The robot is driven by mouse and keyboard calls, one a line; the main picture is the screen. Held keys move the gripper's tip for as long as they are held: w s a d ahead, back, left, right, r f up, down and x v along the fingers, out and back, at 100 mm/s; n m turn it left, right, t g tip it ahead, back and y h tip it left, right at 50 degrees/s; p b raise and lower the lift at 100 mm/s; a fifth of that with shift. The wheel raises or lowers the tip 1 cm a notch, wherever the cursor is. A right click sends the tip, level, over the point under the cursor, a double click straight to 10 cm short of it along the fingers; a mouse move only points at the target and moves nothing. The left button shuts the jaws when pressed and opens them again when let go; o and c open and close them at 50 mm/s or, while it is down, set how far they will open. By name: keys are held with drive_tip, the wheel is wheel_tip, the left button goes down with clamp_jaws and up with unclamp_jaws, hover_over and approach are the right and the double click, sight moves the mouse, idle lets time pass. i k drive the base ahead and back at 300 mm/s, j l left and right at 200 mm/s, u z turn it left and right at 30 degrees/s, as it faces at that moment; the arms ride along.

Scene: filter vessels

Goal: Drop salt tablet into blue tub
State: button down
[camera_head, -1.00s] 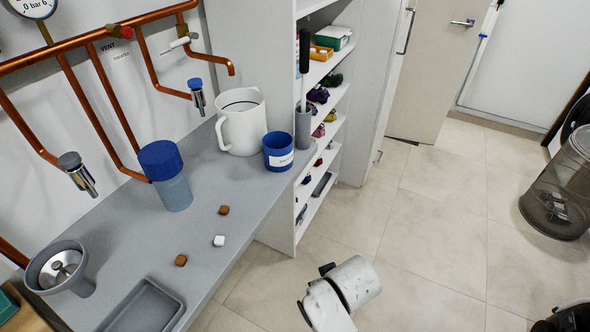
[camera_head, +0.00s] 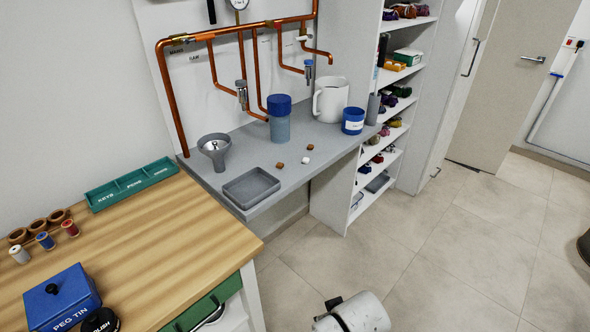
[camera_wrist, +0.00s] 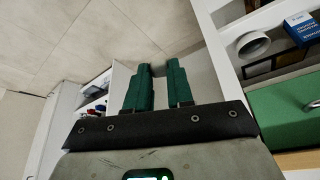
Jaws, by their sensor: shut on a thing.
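The blue tub (camera_head: 353,128) has a white label and stands on the grey counter, right of the white jug. A small white cube, which looks like a salt tablet (camera_head: 306,160), lies on the counter between the tub and the grey tray. Two brown cubes (camera_head: 281,165) lie near it. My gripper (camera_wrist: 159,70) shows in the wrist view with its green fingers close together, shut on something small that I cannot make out. It is away from the counter, with floor and white furniture beyond it. The gripper is not visible in the head view.
On the grey counter (camera_head: 240,175) stand a blue-lidded vessel (camera_head: 280,128), the white jug (camera_head: 330,103), a grey funnel cup (camera_head: 214,147) and a grey tray (camera_head: 251,188). A wooden bench (camera_head: 150,245) with a peg tin is at left.

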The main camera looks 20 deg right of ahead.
sight(356, 125)
drive_tip(key=i+l+u, duration=0.25)
drive_tip(key=l+u, duration=0.25)
drive_tip(key=l, duration=0.15)
drive_tip(key=l+u, duration=0.25)
drive_tip(key=i+l, duration=0.05)
drive_tip(key=l, duration=0.05)
